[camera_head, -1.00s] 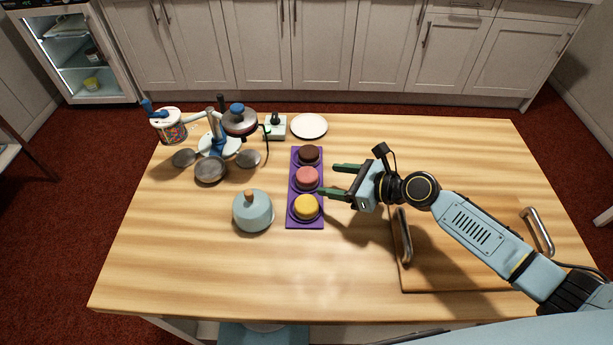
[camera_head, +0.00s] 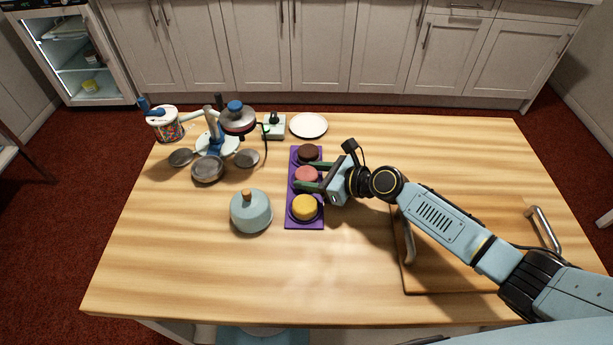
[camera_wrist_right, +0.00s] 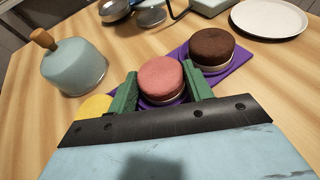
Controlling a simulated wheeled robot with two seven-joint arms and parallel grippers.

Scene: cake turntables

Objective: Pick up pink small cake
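The pink small cake (camera_head: 307,173) sits on the middle turntable of a purple base (camera_head: 291,222), between a brown cake (camera_head: 308,152) at the far end and a yellow cake (camera_head: 304,207) at the near end. My right gripper (camera_head: 304,178) is open, with its green fingers reaching over the base on both sides of the pink cake. In the right wrist view the pink cake (camera_wrist_right: 161,77) stands between the two fingers (camera_wrist_right: 160,88), and gaps to them look small; contact cannot be told. My left gripper is not in view.
A light blue pot (camera_head: 250,212) with a wooden knob stands left of the base. A blue-handled stand with grey pans (camera_head: 208,169) is at the back left. A white plate (camera_head: 308,125) lies behind. A wooden board with metal handles (camera_head: 450,270) lies at the right.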

